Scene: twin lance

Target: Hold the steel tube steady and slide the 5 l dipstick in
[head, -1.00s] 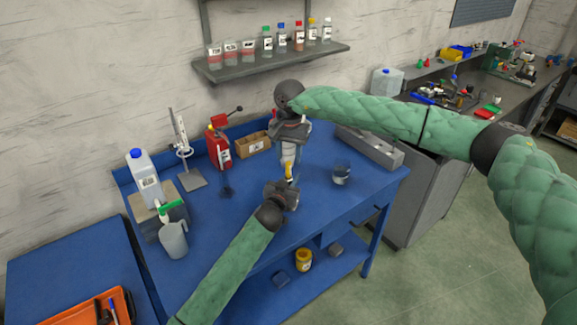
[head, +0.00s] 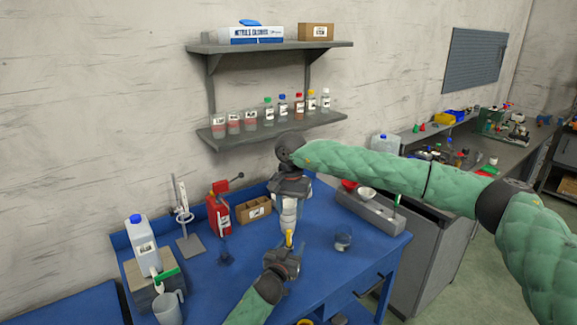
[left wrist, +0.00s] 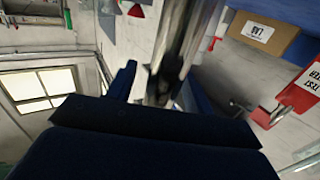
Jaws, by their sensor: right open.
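My left gripper (head: 287,256) is low over the blue bench in the head view. In the left wrist view a shiny steel tube (left wrist: 178,40) runs between its dark blue fingers, and the gripper looks shut on it. A slim yellow piece (head: 289,238) stands upright just above the left gripper; I cannot tell whether it is the dipstick's handle, and no 5 l mark is readable. My right gripper (head: 289,222) is open, pointing down directly above the yellow piece. The tube's mouth and any dipstick shaft are hidden or too small to make out.
On the blue bench (head: 205,285) stand a white jug (head: 142,243), a ring stand (head: 183,215), a red tester (head: 218,214), a cardboard box (head: 254,210) and a small clear cup (head: 343,241). A grey tray (head: 370,213) lies at the right. A bottle shelf (head: 265,128) hangs behind.

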